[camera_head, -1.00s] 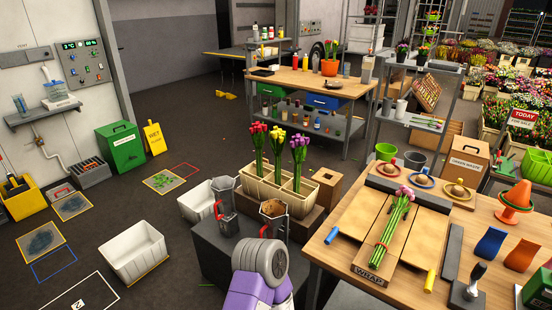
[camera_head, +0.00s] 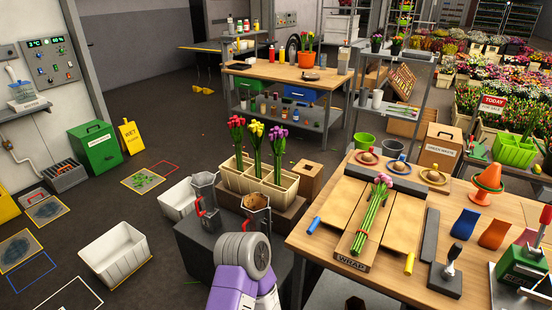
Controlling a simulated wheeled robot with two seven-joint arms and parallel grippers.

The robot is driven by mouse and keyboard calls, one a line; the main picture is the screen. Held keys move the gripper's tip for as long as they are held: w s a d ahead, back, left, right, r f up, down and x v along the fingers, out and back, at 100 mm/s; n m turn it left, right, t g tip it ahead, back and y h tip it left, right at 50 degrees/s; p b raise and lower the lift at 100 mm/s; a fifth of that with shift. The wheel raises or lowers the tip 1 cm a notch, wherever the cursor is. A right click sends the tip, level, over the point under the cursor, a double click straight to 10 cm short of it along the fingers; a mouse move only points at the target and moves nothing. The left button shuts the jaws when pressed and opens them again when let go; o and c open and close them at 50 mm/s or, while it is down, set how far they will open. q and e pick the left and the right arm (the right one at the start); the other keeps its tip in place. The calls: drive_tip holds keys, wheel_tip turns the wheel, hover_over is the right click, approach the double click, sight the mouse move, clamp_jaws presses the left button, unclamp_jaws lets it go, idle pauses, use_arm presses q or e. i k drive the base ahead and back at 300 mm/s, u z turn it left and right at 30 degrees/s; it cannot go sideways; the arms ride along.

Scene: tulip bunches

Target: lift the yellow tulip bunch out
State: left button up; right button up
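The yellow tulip bunch (camera_head: 256,128) stands upright in the middle of a cream planter (camera_head: 237,184), between a red tulip bunch (camera_head: 236,123) and a purple-pink tulip bunch (camera_head: 278,133). The planter rests on a brown base on a dark block. My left gripper (camera_head: 230,202) is low, in front of the planter. Its two grey fingers with red parts are spread apart, with nothing seen between them. The right finger overlaps the planter's lower front in the picture; I cannot tell whether they touch. My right gripper is not in view.
White bins (camera_head: 115,252) stand on the floor to the left. A workbench (camera_head: 290,77) stands behind the planter.

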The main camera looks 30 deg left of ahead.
sight(256, 140)
drive_tip(key=u, duration=2.55)
drive_tip(key=i, duration=2.7)
drive_tip(key=z, duration=1.65)
